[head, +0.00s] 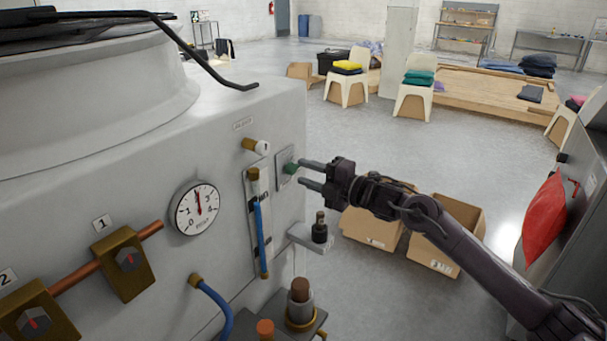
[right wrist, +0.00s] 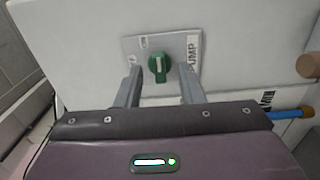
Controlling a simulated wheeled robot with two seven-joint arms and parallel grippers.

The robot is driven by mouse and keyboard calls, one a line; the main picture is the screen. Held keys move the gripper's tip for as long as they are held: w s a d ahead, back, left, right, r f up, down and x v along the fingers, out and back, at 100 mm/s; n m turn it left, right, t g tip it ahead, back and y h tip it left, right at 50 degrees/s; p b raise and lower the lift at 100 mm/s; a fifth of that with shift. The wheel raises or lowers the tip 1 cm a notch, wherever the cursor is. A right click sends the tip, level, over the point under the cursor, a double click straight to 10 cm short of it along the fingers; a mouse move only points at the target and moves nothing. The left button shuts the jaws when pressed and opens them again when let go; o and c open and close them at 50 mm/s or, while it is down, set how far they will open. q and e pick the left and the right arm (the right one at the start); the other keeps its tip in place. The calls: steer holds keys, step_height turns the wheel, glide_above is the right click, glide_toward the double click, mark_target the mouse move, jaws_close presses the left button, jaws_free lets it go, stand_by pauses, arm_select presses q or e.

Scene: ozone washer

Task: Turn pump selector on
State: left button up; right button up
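The pump selector is a green rotary knob (right wrist: 159,68) on a pale plate marked PUMP (right wrist: 192,52). In the right wrist view it lies between and just beyond my fingertips, its pale line running roughly up and down. In the head view the knob (head: 291,168) sits near the right edge of the grey machine. My right gripper (head: 301,171) is open, its two fingers pointing left at the knob. In the right wrist view its fingers (right wrist: 160,72) stand apart on either side of the knob; I cannot tell whether they touch the plate. My left gripper is not in view.
Near the knob on the machine (head: 265,110) are a blue-filled tube gauge (head: 262,235), a pressure dial (head: 197,209) and a dark bottle on a bracket (head: 320,230). Cardboard boxes (head: 445,235) stand on the floor below my right arm. A red cloth (head: 543,220) hangs at the right.

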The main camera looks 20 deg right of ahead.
steer(key=b+v, duration=0.1)
steer(key=v, duration=0.5)
steer(key=shift+b, duration=0.35)
steer(key=shift+s+d, duration=0.1)
